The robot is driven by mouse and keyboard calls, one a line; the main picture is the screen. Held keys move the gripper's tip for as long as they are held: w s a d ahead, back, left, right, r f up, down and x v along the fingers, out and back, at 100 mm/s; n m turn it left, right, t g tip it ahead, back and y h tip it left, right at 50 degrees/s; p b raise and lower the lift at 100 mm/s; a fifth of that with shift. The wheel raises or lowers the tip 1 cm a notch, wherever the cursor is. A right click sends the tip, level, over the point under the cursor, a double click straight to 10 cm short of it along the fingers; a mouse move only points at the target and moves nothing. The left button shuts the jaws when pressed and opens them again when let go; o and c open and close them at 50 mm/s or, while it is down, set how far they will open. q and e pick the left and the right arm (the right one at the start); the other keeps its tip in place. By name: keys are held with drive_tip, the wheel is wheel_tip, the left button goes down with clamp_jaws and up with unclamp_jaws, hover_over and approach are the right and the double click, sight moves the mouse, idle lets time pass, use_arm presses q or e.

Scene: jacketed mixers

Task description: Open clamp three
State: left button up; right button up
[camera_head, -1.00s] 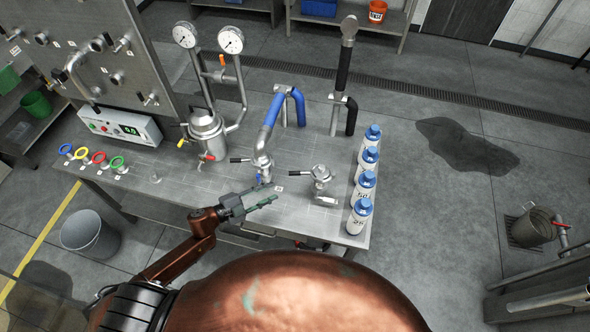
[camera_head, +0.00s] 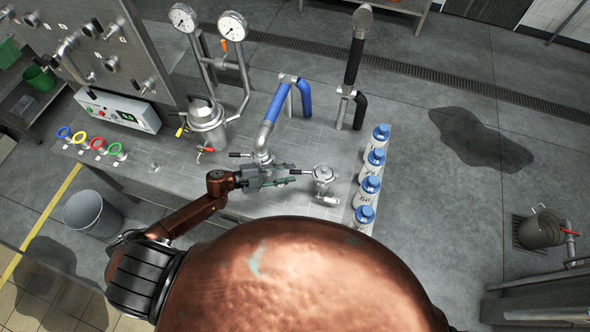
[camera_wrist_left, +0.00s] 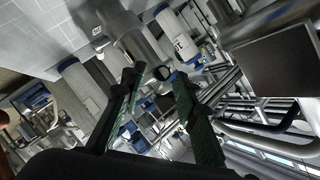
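My left gripper (camera_head: 290,175) is open above the front part of the bench, its two fingers pointing right. Just beyond its tips stands a small steel fitting (camera_head: 323,180) with a black handle (camera_head: 299,173) reaching left towards the fingers. To the left, a steel pipe with a blue upper section (camera_head: 281,101) comes down to another fitting with a black handle (camera_head: 240,154), partly hidden by the gripper. In the left wrist view the open fingers (camera_wrist_left: 157,78) have a dark round end (camera_wrist_left: 163,72) between them; contact is unclear. I cannot read which clamp is number three. My right gripper is out of view.
Several white bottles with blue caps (camera_head: 376,141) line the bench's right end. A steel vessel (camera_head: 206,121) with gauges stands back left. Coloured rings (camera_head: 97,143) and a control box (camera_head: 118,110) are at the left. A black pipe (camera_head: 355,62) rises at the back.

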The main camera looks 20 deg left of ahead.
sight(295, 171)
use_arm(q)
drive_tip(key=shift+x, duration=1.2)
drive_tip(key=shift+w+d+f, duration=0.15)
drive_tip(key=shift+w+d, duration=0.05)
drive_tip(key=shift+w, duration=0.05)
clamp_jaws()
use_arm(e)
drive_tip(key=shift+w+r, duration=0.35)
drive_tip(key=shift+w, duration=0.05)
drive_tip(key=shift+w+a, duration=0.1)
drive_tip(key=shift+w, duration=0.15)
